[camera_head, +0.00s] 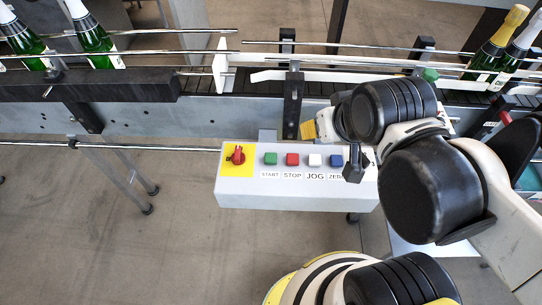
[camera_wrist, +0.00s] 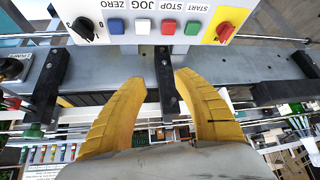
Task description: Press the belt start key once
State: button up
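The START key (camera_head: 270,158) is a green square button on the grey control box (camera_head: 290,195), just right of the red rotary knob on its yellow plate. In the wrist view, upside down, the green START key (camera_wrist: 193,28) is at the top, right of centre. My gripper (camera_wrist: 160,84) has two yellow fingers spread apart with nothing between them. It is apart from the key, on the belt side of the box. In the head view only a yellow finger (camera_head: 309,131) of it shows; my arm hides the rest.
The red STOP (camera_head: 292,159), white JOG (camera_head: 315,160) and blue ZERO (camera_head: 336,160) keys sit right of START. A black knob (camera_wrist: 85,28) is beside ZERO. The red knob (camera_wrist: 224,33) flanks START. Rails and brackets (camera_head: 293,100) run behind; bottles (camera_head: 95,42) stand on the line.

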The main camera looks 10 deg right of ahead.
aim_at(270, 158)
jog(key=k+j, duration=0.1)
jog(key=j, duration=1.9)
